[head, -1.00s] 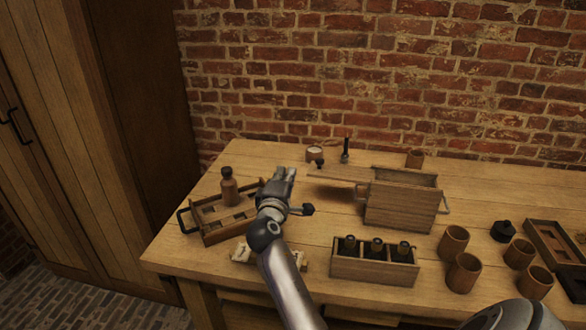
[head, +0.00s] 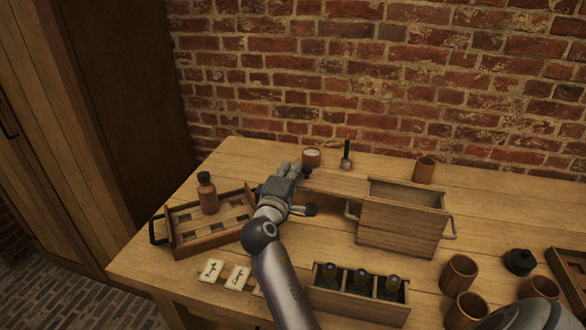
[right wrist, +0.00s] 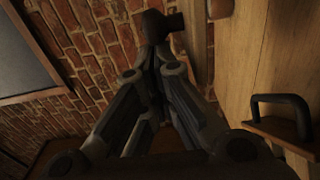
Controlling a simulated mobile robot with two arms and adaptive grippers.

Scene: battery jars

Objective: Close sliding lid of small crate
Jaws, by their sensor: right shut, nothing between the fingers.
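The small wooden crate (head: 400,222) stands on the table with wire handles at its sides. Its top is partly open, and the dark inside shows. The sliding lid (head: 338,183) sticks far out of the crate to the left. My right gripper (head: 290,169) is shut and empty, with its fingers at the lid's left end. I cannot tell whether they touch it. In the right wrist view the closed fingers (right wrist: 160,45) show, with a pale wooden surface to their right. My left gripper is not in view.
A tray (head: 180,250) with a brown bottle (head: 207,193) lies left of my arm. A box of dark bottles (head: 350,302) stands in front of the crate. A small cup (head: 311,158) stands behind the lid's left end. Several cups fill the right side.

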